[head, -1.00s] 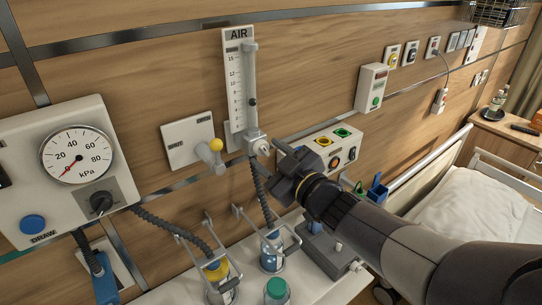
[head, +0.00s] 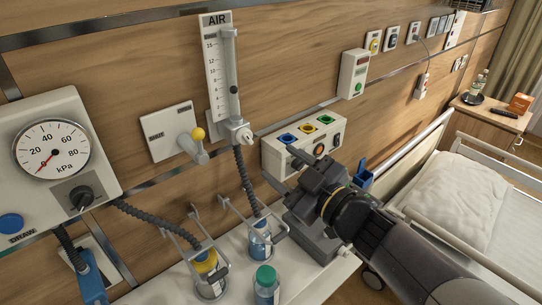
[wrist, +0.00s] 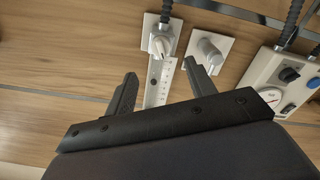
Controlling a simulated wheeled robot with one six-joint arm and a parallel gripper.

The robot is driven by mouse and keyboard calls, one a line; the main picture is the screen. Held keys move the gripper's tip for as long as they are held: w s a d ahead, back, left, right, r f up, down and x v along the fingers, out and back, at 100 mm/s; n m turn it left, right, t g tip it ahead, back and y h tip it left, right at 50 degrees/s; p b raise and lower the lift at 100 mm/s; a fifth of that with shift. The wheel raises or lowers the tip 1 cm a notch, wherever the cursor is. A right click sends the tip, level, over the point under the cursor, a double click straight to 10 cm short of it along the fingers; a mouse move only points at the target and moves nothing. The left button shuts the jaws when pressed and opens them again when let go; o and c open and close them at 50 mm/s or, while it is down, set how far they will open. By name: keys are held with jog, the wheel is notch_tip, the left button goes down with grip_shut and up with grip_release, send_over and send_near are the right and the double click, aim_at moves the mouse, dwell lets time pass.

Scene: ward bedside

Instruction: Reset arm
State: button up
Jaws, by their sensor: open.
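My arm reaches in from the lower right of the head view. My gripper (head: 297,178) is open and empty, in front of the beige socket box (head: 290,146) with blue, yellow and green ports. In the wrist view my gripper (wrist: 160,98) shows two dark fingers spread apart with nothing between them. Beyond them are the AIR flowmeter (wrist: 158,75) and the wall plate with a lever (wrist: 208,52). The AIR flowmeter also shows in the head view (head: 216,75), left of my gripper.
A gauge panel (head: 90,150) is at the left. Bottles, including a yellow-capped one (head: 206,262) and a green-capped one (head: 266,285), stand on the white shelf (head: 325,280) below. A bed (head: 460,195) with rails and a bedside cabinet (head: 490,118) are at the right.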

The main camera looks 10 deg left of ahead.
aim_at(251, 142)
jog(key=shift+s+d, duration=0.45)
jog(key=shift+d, duration=0.05)
jog(key=x, duration=1.1)
jog(key=shift+p, duration=0.3)
